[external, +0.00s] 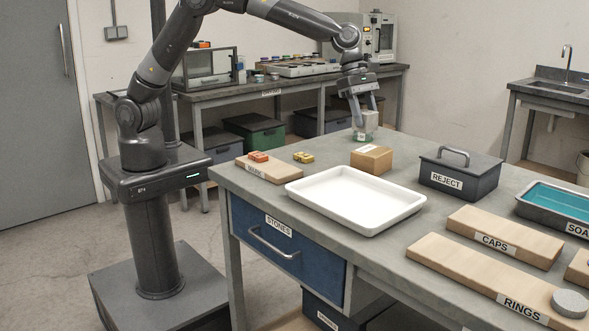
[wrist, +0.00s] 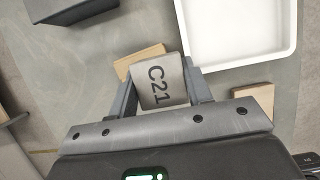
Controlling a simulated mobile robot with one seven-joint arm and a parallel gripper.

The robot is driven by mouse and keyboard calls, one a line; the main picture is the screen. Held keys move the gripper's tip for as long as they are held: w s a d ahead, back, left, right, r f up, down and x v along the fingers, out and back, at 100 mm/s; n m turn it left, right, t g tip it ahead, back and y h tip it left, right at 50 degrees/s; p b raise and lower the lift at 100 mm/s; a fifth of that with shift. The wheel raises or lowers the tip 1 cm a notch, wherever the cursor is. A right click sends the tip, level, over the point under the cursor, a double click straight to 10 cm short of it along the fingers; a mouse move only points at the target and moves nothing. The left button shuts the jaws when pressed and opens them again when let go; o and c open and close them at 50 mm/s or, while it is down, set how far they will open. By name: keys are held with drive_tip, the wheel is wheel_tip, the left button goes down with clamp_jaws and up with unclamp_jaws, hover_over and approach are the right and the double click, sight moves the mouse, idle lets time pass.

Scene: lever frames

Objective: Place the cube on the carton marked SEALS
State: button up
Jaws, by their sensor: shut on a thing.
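My gripper (external: 365,117) is shut on a grey cube (wrist: 160,83) lettered C21, seen between the two fingers in the wrist view. In the external view the cube (external: 365,130) hangs low between the fingertips, above the table's far edge in the picture. A small brown carton (external: 371,160) stands on the table just below and in front of the cube in that view. In the wrist view the carton (wrist: 125,65) shows partly behind the cube, which hides the rest. No writing on the carton can be read.
A white tray (external: 325,224) lies in front of the carton, and a dark lidded REJECT box (external: 477,182) stands to its right. A wooden board (external: 255,174) and small coloured blocks (external: 304,157) are at left. Boards marked CAPS (external: 460,225) and RINGS (external: 450,272) lie at front right.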

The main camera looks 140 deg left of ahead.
drive_tip(key=a+f, duration=0.1)
drive_tip(key=a, duration=0.2)
drive_tip(key=a+f, duration=0.1)
drive_tip(key=shift+s+a+f, duration=0.15)
drive_tip(key=shift+a+f, duration=0.05)
drive_tip(key=shift+f, duration=2.1)
drive_tip(key=shift+f, duration=0.15)
drive_tip(key=o, duration=1.2)
drive_tip(key=shift+c, duration=0.2)
drive_tip(key=v, duration=1.2)
